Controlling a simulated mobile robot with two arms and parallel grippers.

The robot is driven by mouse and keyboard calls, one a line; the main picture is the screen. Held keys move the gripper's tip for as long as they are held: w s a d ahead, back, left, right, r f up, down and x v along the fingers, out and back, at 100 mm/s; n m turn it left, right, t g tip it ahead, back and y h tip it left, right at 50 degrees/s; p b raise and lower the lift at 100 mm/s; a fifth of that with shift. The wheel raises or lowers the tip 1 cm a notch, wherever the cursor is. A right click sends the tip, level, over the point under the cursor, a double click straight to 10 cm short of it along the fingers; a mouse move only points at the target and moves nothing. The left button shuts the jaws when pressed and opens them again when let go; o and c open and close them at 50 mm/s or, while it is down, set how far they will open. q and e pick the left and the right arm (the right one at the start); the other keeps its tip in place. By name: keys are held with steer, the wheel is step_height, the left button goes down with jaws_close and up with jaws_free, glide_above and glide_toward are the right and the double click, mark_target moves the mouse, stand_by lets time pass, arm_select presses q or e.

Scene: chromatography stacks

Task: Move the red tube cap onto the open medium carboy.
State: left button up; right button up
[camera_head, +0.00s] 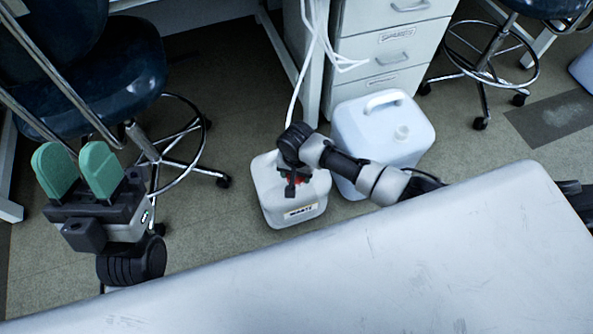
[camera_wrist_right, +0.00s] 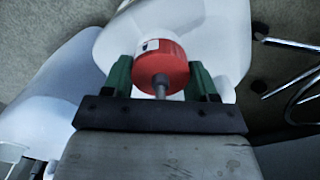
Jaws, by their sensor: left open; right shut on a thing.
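The red tube cap (camera_wrist_right: 160,66) is between the green fingers of my right gripper (camera_wrist_right: 160,78), with a grey stem on it facing the wrist camera. In the head view my right gripper (camera_head: 294,182) is over the smaller white carboy (camera_head: 280,205), which has a label at its front. A little red of the cap shows there. I cannot tell whether the cap touches that carboy's neck, which is hidden. A larger white carboy (camera_head: 378,120) with a handle and a round pale neck stands behind to the right. My left gripper (camera_head: 75,158) is open and empty, far to the left.
White tubes (camera_head: 297,80) hang down near the smaller carboy. A white drawer cabinet (camera_head: 390,45) stands behind the carboys. A dark chair (camera_head: 100,85) is at the left, a stool (camera_head: 490,70) at the right. A pale flat surface (camera_head: 350,275) fills the foreground.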

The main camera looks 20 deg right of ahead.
steer(key=shift+f, duration=0.3)
steer(key=o, duration=1)
steer(key=shift+o, duration=0.5)
steer(key=shift+o, duration=0.8)
